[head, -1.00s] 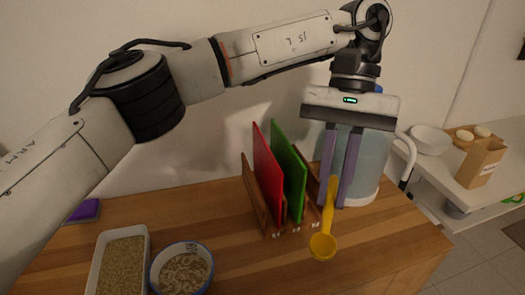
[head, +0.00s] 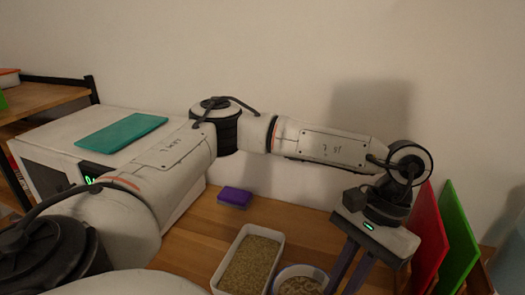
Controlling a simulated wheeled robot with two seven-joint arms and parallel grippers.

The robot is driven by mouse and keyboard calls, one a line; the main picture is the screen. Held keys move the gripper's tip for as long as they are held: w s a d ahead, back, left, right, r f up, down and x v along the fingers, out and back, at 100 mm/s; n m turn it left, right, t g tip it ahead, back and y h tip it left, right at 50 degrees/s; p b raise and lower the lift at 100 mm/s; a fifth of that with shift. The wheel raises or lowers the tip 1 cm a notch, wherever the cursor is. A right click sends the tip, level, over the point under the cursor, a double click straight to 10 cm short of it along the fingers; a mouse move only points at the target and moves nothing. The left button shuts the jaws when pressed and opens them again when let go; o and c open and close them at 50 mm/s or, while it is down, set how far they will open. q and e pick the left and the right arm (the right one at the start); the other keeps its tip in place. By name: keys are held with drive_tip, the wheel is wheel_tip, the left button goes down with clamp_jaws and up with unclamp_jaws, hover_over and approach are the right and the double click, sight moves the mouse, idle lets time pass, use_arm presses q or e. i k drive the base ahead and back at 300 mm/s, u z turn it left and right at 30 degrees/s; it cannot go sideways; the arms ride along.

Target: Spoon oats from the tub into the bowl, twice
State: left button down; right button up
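The white rectangular tub (head: 262,229) of brown oat-like grains stands on the wooden counter at the bottom centre of the head view. The round white bowl (head: 300,267) with a blue rim sits just right of it, holding pale pieces; its lower part is cut off by the frame. My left gripper (head: 350,270) points down just right of the bowl, its fingers close together and their tips at or below the bottom edge. The yellow spoon seen between those fingers earlier is out of view now. My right gripper is not in view.
A red board (head: 428,238) and a green board (head: 458,235) stand upright right of my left gripper. A purple block (head: 235,196) lies behind the tub. A white appliance (head: 100,135) with a teal board (head: 122,132) on top stands at left. Bare counter (head: 195,240) lies left of the tub.

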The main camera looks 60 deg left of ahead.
sight(248, 267)
drive_tip(key=k, duration=0.5)
drive_tip(key=z, duration=0.45)
drive_tip(key=i, duration=0.5)
drive_tip(key=u, duration=1.15)
